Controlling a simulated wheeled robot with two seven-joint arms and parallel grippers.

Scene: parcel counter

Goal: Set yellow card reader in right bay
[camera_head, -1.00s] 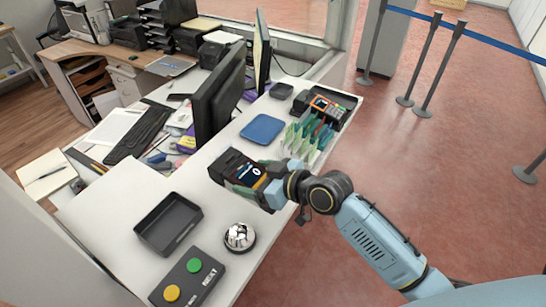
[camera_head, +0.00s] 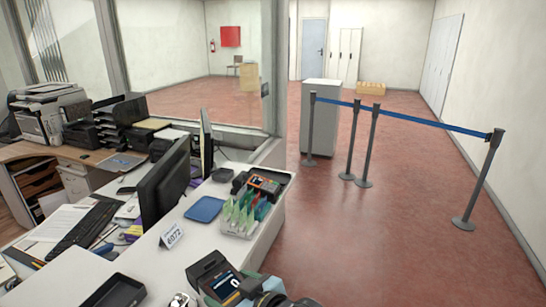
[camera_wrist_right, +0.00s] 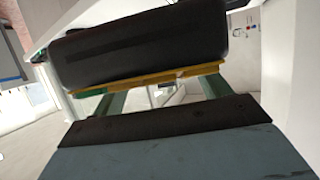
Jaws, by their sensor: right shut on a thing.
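A dark card reader (camera_head: 218,278) with a lit screen is at the lower edge of the head view, in the grip of my right gripper (camera_head: 240,286). In the right wrist view its black body (camera_wrist_right: 140,46) shows with a yellow strip along one edge, between the gripper's green fingers. The reader is over the counter; its height above it is hard to judge. A black tray (camera_head: 285,180) at the counter's far end holds a reader with an orange edge (camera_head: 266,184). I cannot tell which spot is the right bay. My left gripper is not in view.
A rack of green packets (camera_head: 240,216) stands in front of the far tray. A blue pad (camera_head: 205,209) and a numbered sign (camera_head: 172,236) lie between it and the held reader. A dark tray (camera_head: 118,292) and bell (camera_head: 180,300) are at the near left. Monitors (camera_head: 165,190) border the counter.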

